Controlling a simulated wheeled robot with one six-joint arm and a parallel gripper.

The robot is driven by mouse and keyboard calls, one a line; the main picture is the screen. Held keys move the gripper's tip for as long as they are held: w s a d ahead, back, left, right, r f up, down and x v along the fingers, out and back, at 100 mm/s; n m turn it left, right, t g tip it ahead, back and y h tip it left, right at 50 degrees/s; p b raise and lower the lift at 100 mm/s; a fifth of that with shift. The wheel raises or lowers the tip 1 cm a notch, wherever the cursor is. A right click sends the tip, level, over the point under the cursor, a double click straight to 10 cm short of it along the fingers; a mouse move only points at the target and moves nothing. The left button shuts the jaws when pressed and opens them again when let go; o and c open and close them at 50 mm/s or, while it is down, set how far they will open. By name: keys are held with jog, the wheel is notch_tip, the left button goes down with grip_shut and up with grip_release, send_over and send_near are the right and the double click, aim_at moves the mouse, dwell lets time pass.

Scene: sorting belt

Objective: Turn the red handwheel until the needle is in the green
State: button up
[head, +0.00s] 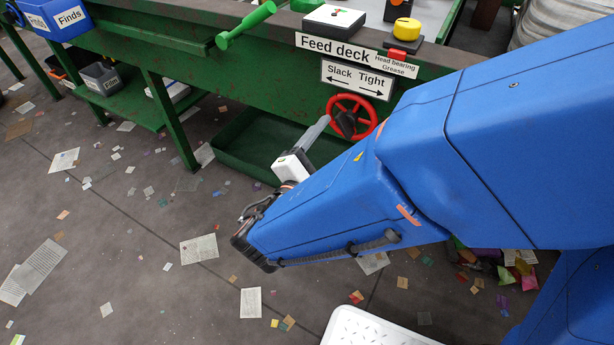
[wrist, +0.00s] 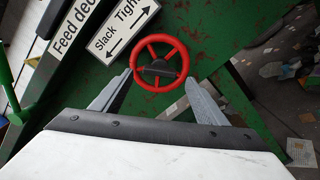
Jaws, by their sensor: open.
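The red handwheel (head: 352,96) stands on the green front of the feed deck, below the "Slack/Tight" sign (head: 356,79). In the wrist view the handwheel (wrist: 151,51) shows whole, with spokes and a dark hub. My gripper (wrist: 159,78) is open, with its grey fingers on either side of the wheel's lower part. I cannot tell whether they touch it. In the head view my gripper (head: 328,128) is in front of the wheel, and my arm covers the area below right. A white-topped box (head: 334,18) with small coloured marks sits on the deck above; I cannot read a needle.
A green lever (head: 245,25) sticks out at the deck's upper left. A yellow button (head: 403,29) and a red block (head: 405,48) are at the upper right. A green tray (head: 233,165) lies below the wheel. Paper scraps litter the open floor at left.

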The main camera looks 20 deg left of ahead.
jog(key=s, duration=1.1)
jog(key=shift+s+a, duration=0.25)
jog(key=shift+a, duration=0.2)
jog(key=w+d+m+g+h, duration=0.4)
jog(key=w+d, duration=0.2)
jog(key=d, duration=0.6)
jog(key=w+d+m+g+h, duration=0.35)
jog(key=w+d, duration=0.35)
jog(key=d, duration=0.4)
jog(key=s+d+m+g+y, duration=0.2)
jog(key=s+d+m+y, duration=0.2)
jog(key=d+m, duration=0.4)
jog(key=s+d+m+g+y, duration=0.3)
jog(key=d+m, duration=0.6)
jog(key=d, duration=0.6)
jog(key=shift+s+r+g+y, duration=0.15)
jog(key=shift+s+g+y, duration=0.2)
jog(key=shift+s+y, duration=0.6)
